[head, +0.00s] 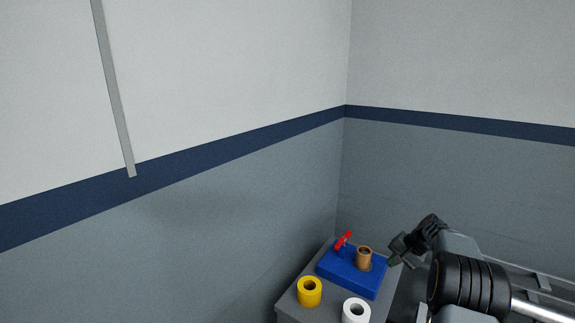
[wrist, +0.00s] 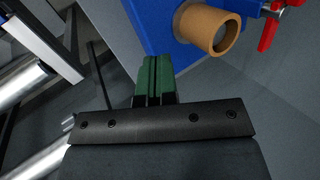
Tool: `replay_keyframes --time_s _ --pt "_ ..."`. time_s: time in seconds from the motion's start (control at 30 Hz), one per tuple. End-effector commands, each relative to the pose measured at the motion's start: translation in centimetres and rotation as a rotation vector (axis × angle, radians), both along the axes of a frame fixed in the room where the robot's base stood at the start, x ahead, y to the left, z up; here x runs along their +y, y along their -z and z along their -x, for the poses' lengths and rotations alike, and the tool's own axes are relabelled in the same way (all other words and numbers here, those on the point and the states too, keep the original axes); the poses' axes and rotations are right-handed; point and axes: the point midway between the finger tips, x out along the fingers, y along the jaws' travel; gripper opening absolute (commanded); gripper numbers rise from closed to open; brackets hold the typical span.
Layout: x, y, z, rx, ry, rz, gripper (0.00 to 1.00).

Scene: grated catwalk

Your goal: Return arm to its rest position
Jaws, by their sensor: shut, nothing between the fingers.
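My gripper (wrist: 153,75) shows in the wrist view with its two green fingers together and nothing between them. In the head view my gripper (head: 393,262) is a dark shape at the lower right, just right of a blue block (head: 340,268). A brown ring (head: 364,257) and a red-handled valve (head: 343,240) are on the blue block. The wrist view also shows the brown ring (wrist: 212,29) and the red handle (wrist: 268,32), up and to the right of the fingers and apart from them.
The blue block sits on a grey stand (head: 289,307) near the wall corner. A yellow roll (head: 309,292) and a white roll (head: 356,312) stand at its front. A railing (head: 543,283) runs at the far right. A grey bar (head: 115,90) hangs on the left wall.

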Motion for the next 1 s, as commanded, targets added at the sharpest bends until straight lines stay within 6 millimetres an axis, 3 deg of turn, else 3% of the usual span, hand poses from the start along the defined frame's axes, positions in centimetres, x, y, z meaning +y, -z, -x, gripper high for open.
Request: replay_keyframes --time_s 0.03,0.3,0.5,0.6,0.8,1.0 --pt "1.8 -1.5 2.1 0.028 -0.041 0.05 0.0" --pt "10.0 -6.8 14.6 0.097 -0.29 0.313 0.0" --pt "14.4 -9.4 23.5 0.059 -0.469 0.47 0.0" --pt "15.9 -10.3 26.8 0.022 -0.536 0.525 0.0" --pt "17.9 -12.1 30.3 -0.069 -0.608 0.582 0.0" --pt "19.1 -14.5 30.6 -0.158 -0.627 0.607 0.0"
